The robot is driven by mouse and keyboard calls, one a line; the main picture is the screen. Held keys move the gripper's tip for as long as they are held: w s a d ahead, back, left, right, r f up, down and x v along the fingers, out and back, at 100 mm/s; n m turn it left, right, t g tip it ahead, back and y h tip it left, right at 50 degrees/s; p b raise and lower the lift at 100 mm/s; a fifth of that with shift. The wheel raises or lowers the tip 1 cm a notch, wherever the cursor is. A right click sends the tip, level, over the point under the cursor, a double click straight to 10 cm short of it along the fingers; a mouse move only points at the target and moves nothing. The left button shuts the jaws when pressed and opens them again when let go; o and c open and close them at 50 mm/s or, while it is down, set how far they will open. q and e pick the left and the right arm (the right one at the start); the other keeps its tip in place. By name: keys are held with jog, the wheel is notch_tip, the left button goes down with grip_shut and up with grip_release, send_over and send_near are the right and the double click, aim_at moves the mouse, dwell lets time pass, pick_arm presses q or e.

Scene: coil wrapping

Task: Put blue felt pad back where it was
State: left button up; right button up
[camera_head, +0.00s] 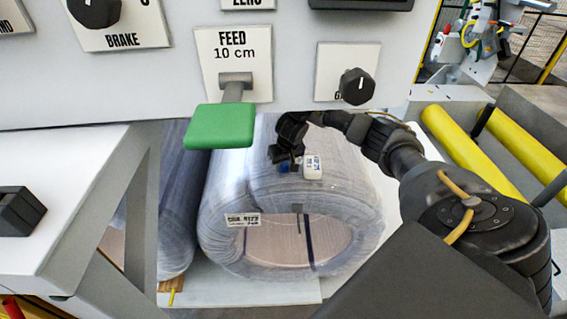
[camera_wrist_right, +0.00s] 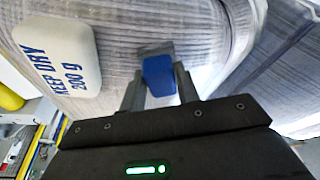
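The blue felt pad (camera_wrist_right: 158,76) shows between the two fingers of my right gripper (camera_wrist_right: 160,82) in the right wrist view. The fingers sit close on both sides of it and appear shut on it. The pad is in front of a dull grey patch on the wrapped coil (camera_wrist_right: 110,110); I cannot tell whether it touches the coil. In the head view a bit of the blue pad (camera_head: 284,168) shows under my right gripper (camera_head: 287,160), at the upper front of the coil (camera_head: 225,200). My left gripper is not in view.
A white "KEEP DRY 200 g" pouch (camera_wrist_right: 62,55) lies on the coil beside the gripper. A green feed lever (camera_head: 220,127) juts from the control panel (camera_head: 300,50) above. Another wrapped coil (camera_head: 180,210) stands at left. Yellow rollers (camera_head: 475,155) are at right.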

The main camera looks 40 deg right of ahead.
jog(key=o, duration=0.5)
jog(key=p+v, duration=0.4)
jog(key=v, duration=0.6)
jog(key=shift+r+p, duration=0.3)
jog(key=shift+r, duration=0.05)
jog(key=shift+s, duration=0.1)
